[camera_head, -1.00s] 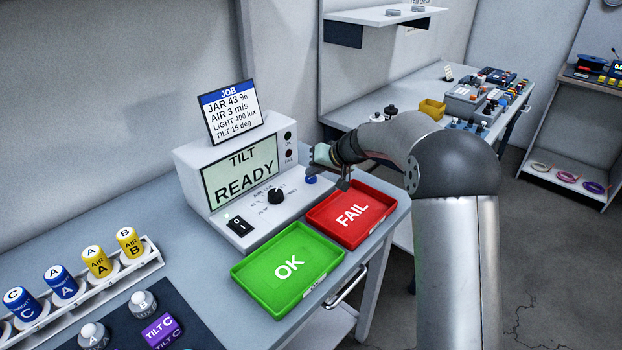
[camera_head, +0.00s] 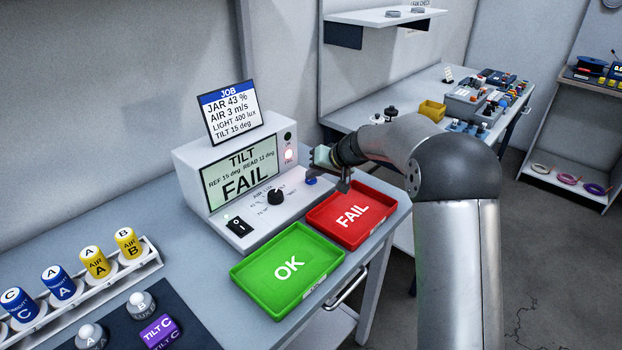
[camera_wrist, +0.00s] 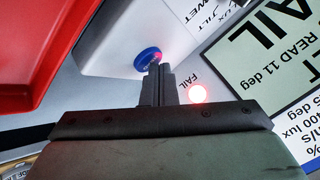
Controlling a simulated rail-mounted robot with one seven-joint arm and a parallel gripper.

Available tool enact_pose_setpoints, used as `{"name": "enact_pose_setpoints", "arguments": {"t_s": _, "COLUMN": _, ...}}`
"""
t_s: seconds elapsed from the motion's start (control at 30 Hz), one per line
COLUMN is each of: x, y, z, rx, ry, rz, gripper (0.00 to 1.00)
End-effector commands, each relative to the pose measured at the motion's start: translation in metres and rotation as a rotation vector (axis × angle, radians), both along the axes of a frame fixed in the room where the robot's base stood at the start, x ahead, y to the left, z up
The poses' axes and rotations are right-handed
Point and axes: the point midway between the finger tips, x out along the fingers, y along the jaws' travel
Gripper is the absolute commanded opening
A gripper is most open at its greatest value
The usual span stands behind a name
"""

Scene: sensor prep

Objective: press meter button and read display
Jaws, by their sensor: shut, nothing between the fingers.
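The white meter (camera_head: 190,163) stands on the bench. Its display (camera_head: 240,176) reads "TILT", "REF 15 deg" and "FAIL"; in the wrist view the display (camera_wrist: 285,65) shows "READ 11 deg". The FAIL lamp (camera_head: 289,155) glows red, also in the wrist view (camera_wrist: 198,94); the OK lamp above it is dark. The blue button (camera_head: 311,181) is on the meter's front right. My gripper (camera_wrist: 160,67) is shut and empty, its fingertips at the edge of the blue button (camera_wrist: 147,57) in the wrist view. I cannot tell whether they touch it.
A green OK tray (camera_head: 262,297) and a red FAIL tray (camera_head: 331,239) lie in front of the meter, the red one below my gripper. A JOB card (camera_head: 231,112) stands on the meter. A sensor rack (camera_head: 150,262) and purple TILT C sensor (camera_head: 161,332) are at lower left.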

Motion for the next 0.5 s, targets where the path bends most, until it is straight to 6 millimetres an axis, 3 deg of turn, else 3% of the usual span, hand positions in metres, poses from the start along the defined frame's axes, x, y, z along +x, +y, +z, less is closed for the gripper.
{"name": "enact_pose_setpoints", "arguments": {"t_s": 0.5, "x": 0.0, "y": 0.0, "z": 0.016, "rx": 0.0, "ry": 0.0, "rz": 0.0, "gripper": 0.0}}
